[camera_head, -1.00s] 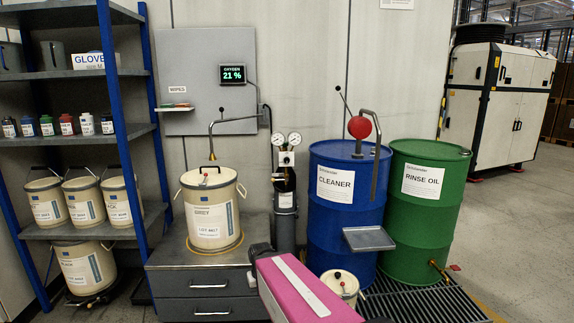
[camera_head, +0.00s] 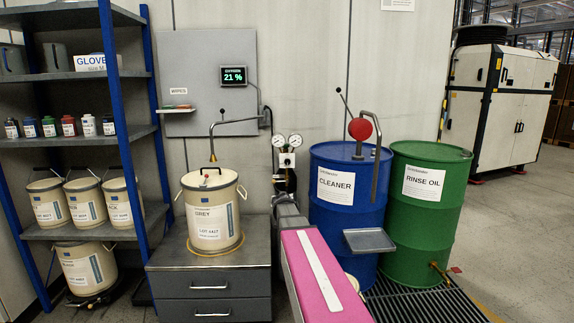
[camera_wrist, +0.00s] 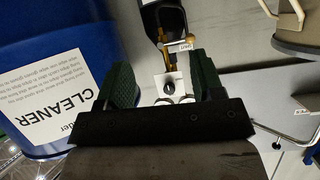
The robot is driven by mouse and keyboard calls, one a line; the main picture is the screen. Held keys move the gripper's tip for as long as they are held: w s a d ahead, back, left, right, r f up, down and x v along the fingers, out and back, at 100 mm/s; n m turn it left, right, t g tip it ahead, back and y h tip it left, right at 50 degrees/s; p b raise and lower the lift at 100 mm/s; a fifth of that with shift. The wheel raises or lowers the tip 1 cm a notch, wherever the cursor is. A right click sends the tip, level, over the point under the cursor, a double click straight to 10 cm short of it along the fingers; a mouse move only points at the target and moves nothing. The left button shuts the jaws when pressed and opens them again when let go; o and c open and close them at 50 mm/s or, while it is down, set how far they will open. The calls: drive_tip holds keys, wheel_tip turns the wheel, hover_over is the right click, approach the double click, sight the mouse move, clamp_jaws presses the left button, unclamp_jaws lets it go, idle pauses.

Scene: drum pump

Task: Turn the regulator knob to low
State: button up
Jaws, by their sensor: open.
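My gripper (camera_wrist: 164,76) is open, and the fingers are apart from the knob on both sides. The gauges are partly hidden behind the gripper body in the wrist view. The knob's setting is too small to read. In the head view my arm covers most of the dark cylinder under the regulator.
The grey-paint bucket (camera_head: 210,212) stands on a drawer cabinet (camera_head: 205,284) to the left. A dispensing pipe (camera_head: 212,135) reaches over the bucket.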

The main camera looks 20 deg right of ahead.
sight(288, 162)
drive_tip(key=w+d+r+t, duration=0.3)
drive_tip(key=w+r, duration=0.1)
drive_tip(key=r, duration=0.2)
drive_tip(key=w+d+r+t, duration=0.2)
drive_tip(key=w+d+r, duration=0.2)
drive_tip(key=r, duration=0.3)
drive_tip(key=x, duration=1.1)
drive_tip(key=shift+a, duration=0.1)
drive_tip(key=c, duration=0.9)
